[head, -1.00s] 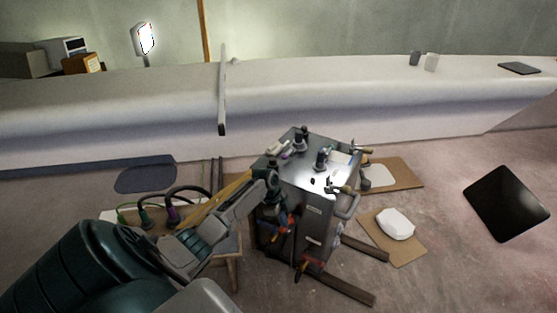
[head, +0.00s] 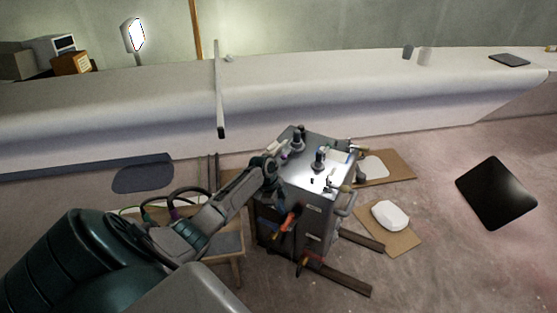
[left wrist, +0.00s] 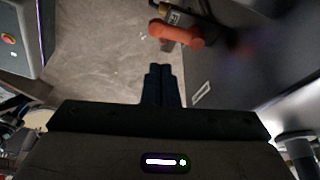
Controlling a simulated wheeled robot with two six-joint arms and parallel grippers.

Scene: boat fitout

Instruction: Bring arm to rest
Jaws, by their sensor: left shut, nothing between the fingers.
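My left arm comes in from the left in the head view and reaches to the left side of a grey metal tool cabinet (head: 312,210). My left gripper (head: 272,192) is beside the cabinet's left edge, small and dark there. In the left wrist view its two dark fingers (left wrist: 158,72) are together with nothing between them. A tool with an orange-red handle (left wrist: 176,34) is just beyond the fingertips, apart from them, by the cabinet's dark side. An orange-red handled tool (head: 288,222) also shows at the cabinet in the head view. My right gripper is not in view.
Several small tools and fittings stand on the cabinet's top (head: 326,160). A wooden stool (head: 226,247) with cables is close under my left arm. A long white hull (head: 330,92) runs behind. Cardboard with a white object (head: 390,214) and a black panel (head: 497,193) lie on the floor right.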

